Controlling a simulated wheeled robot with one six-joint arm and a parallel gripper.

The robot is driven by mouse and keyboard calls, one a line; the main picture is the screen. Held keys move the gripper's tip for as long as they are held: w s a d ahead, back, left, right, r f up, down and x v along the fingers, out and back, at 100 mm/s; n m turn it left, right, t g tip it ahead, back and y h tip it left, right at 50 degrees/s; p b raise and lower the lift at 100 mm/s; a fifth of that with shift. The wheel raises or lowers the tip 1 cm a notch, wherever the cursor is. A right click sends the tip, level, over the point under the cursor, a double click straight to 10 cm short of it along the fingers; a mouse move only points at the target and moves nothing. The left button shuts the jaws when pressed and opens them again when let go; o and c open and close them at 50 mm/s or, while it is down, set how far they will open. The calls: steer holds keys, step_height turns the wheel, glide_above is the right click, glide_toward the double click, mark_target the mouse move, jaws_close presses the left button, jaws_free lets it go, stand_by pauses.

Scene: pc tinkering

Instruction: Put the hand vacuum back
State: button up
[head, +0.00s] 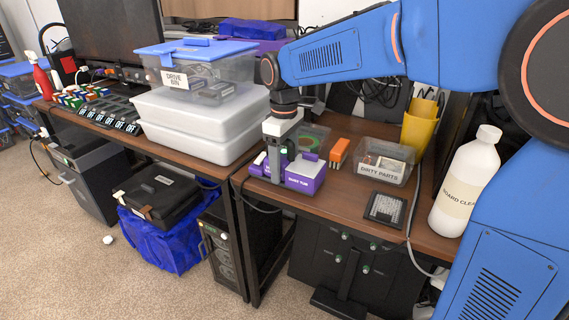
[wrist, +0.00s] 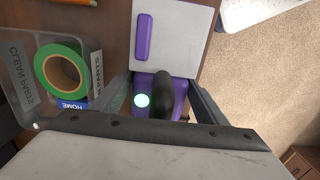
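The hand vacuum, a purple body with a dark handle and a lit round button (wrist: 142,100), shows between my fingers in the wrist view. My gripper (wrist: 161,80) reaches down over it, one finger on each side, with no clear gap visible. Whether the fingers press on it cannot be told. In the head view my gripper (head: 282,145) is low at the desk's front, beside a purple, white-topped block (head: 305,178). That block, perhaps the dock, also shows in the wrist view as a white top (wrist: 180,35) with a purple strip, close beside the vacuum. The vacuum's underside is hidden.
A clear bin with green tape (wrist: 62,68) stands close beside my gripper. A dirty parts bin (head: 385,160), a dark mesh tray (head: 385,209), a yellow cup (head: 420,128) and a white cleaner bottle (head: 466,182) stand to the right. White stacked bins (head: 200,122) are left.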

steer(key=o, duration=0.6)
steer(key=shift+c, duration=0.2)
steer(key=shift+r, duration=0.1)
steer(key=shift+r, duration=3.4)
